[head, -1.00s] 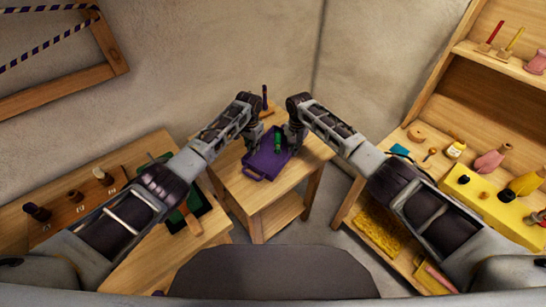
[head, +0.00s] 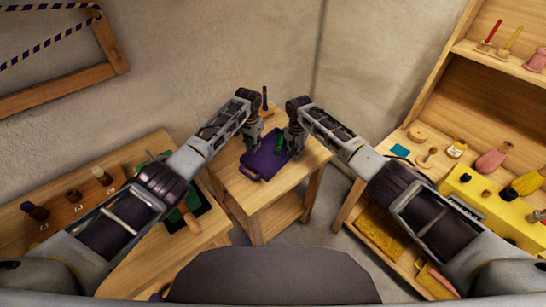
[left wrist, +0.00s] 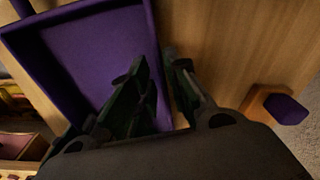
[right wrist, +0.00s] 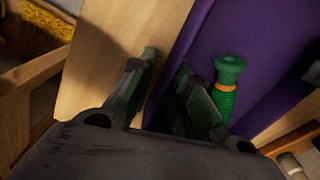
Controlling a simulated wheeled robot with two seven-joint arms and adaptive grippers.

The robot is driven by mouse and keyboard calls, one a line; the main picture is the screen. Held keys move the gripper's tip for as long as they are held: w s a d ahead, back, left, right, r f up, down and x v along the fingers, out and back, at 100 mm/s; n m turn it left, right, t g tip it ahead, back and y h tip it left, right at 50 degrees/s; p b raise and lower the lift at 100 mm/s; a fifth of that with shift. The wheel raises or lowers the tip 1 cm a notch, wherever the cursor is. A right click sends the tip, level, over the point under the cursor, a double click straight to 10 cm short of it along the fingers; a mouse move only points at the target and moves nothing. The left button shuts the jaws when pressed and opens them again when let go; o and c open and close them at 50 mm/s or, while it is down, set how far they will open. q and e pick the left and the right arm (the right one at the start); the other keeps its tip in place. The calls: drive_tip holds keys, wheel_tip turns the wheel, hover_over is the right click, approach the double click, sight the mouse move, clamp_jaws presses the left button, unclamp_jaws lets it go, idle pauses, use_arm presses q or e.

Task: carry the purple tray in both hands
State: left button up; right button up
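The purple tray (head: 262,163) rests on the small wooden table, with a green bobbin (right wrist: 229,85) lying inside it. My left gripper (head: 256,147) is at the tray's left side. In the left wrist view its fingers (left wrist: 160,63) straddle the tray wall, one inside and one outside, with a narrow gap. My right gripper (head: 293,145) is at the tray's right side. In the right wrist view its fingers (right wrist: 167,62) stand either side of the opposite wall, apart. The tray's far end is partly hidden by the grippers.
The small table (head: 290,184) has bare top on the right. A purple-topped peg (head: 265,98) on a wooden block stands behind the tray. A bench (head: 150,250) with several pegs is at left, a shelf unit (head: 400,190) at right.

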sight(255, 156)
use_arm(q)
drive_tip(key=shift+o, duration=1.1)
drive_tip(key=shift+g, duration=0.3)
drive_tip(key=s+f, duration=0.2)
drive_tip(key=f, duration=0.1)
drive_tip(key=shift+s+d+f, duration=0.1)
drive_tip(key=shift+d+f, duration=0.05)
drive_tip(key=shift+f, duration=0.15)
use_arm(e)
drive_tip(key=shift+o, duration=1.1)
drive_tip(key=shift+s+d+f, duration=0.2)
drive_tip(key=shift+d+f, duration=0.1)
drive_tip(key=shift+f, duration=0.35)
use_arm(q)
drive_tip(key=shift+s, duration=0.1)
use_arm(e)
drive_tip(key=shift+w+a+r, duration=0.1)
use_arm(q)
drive_tip(key=shift+r, duration=0.1)
drive_tip(key=shift+d+r, duration=0.1)
drive_tip(key=shift+r, duration=0.3)
use_arm(e)
drive_tip(key=shift+r, duration=0.1)
use_arm(q)
wheel_tip(255, 156, up, 11)
drive_tip(key=w, duration=0.1)
drive_tip(key=shift+w+a, duration=0.25)
drive_tip(key=shift+a, duration=0.05)
use_arm(e)
drive_tip(key=shift+w, duration=0.25)
